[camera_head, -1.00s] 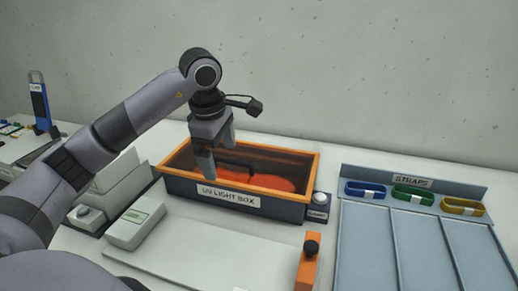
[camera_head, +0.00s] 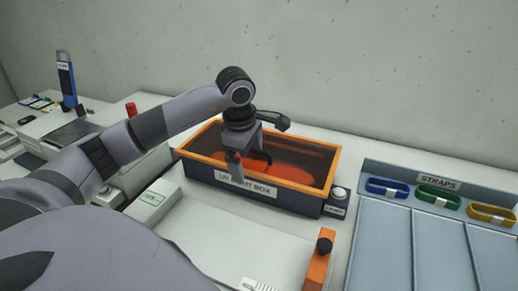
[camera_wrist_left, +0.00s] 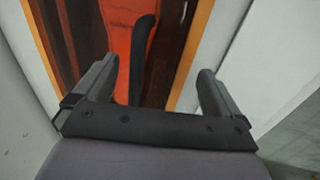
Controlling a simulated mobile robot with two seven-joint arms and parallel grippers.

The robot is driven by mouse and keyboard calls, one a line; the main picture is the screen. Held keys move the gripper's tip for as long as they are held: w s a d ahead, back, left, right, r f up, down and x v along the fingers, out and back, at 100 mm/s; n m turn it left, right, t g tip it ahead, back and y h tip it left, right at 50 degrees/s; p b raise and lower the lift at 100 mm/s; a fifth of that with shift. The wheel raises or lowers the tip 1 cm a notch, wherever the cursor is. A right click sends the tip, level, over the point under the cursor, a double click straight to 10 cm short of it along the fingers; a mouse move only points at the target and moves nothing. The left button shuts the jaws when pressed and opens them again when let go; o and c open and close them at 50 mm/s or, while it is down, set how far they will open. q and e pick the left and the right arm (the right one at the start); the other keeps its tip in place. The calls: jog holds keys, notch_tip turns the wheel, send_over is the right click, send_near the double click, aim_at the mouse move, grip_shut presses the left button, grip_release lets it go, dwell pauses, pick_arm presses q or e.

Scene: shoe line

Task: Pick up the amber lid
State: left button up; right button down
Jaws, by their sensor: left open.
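The amber lid (camera_head: 300,172) is a see-through dark orange pane in an orange frame, lying on top of the UV light box (camera_head: 296,200). It also shows in the left wrist view (camera_wrist_left: 95,25). A dark bar-shaped handle (camera_wrist_left: 140,55) runs over the lid, with bright orange on one side of it. My left gripper (camera_head: 248,167) is open above the lid, pointing down. In the left wrist view my gripper (camera_wrist_left: 153,78) has a finger on either side of the handle line, with nothing held. Whether the fingers touch the handle or lid is unclear. My right gripper is not in view.
A small button unit (camera_head: 337,200) stands right of the box. An orange post with a black knob (camera_head: 320,262) stands in front. The straps tray (camera_head: 405,250) with blue, green and yellow straps is at the right. A pale box (camera_head: 153,203) sits at the left. A wall is behind.

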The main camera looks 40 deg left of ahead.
pick_arm(q)
grip_shut()
dwell(0.3)
notch_tip(320, 180, up, 20)
jog(key=p, duration=0.3)
jog(key=shift+p, duration=0.3)
